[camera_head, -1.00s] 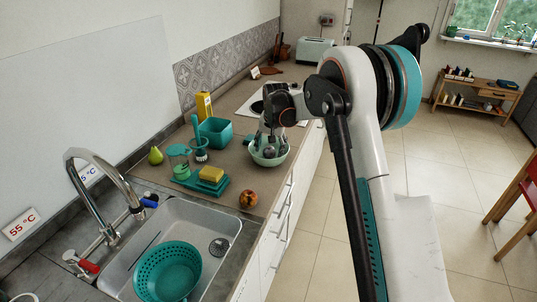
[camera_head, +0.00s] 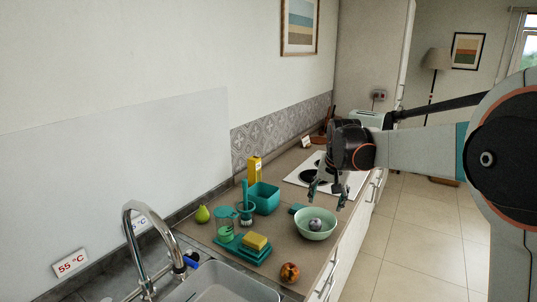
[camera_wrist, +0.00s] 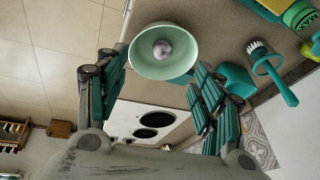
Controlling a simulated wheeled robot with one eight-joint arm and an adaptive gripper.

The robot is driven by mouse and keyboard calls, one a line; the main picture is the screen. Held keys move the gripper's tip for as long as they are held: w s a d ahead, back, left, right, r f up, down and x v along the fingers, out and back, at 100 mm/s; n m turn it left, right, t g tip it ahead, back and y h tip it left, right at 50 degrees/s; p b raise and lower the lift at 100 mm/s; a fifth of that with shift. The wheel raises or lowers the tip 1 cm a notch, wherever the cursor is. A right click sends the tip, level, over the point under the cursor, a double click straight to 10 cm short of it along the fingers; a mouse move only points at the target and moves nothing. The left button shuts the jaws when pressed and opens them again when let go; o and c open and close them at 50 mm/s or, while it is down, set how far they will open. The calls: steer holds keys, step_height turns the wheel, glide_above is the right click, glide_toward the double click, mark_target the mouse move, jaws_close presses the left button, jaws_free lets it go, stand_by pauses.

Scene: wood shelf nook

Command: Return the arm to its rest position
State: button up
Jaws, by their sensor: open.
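My gripper (camera_head: 327,190) is raised above the counter in the head view, beside and above a pale green bowl (camera_head: 316,232). The bowl stands on the brown counter and holds a small round greyish-purple thing (camera_head: 315,224). In the wrist view my gripper (camera_wrist: 157,88) has its two fingers wide apart with nothing held between them. The bowl (camera_wrist: 140,66) and the round thing in it (camera_wrist: 162,48) show beyond the fingertips there. My arm reaches in from the right of the head view.
A sink with a tap (camera_head: 140,225) is at the front left. A pear (camera_head: 202,214), yellow sponge (camera_head: 255,241), teal bin (camera_head: 264,198), brush (camera_head: 245,205) and peach (camera_head: 290,272) stand on the counter. The hob (camera_head: 312,172) lies behind. Open floor (camera_head: 440,225) is at the right.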

steer(key=s+r+n+t, duration=0.1)
steer(key=s+r+n, duration=0.1)
steer(key=s, duration=1.1)
steer(key=s+r+n+t, duration=0.1)
steer(key=s+r, duration=0.1)
steer(key=s, duration=1.2)
steer(key=s+f+n+t, duration=0.1)
steer(key=s+f, duration=0.4)
steer(key=s, duration=0.4)
steer(key=shift+n, duration=0.4)
steer(key=shift+a, duration=0.1)
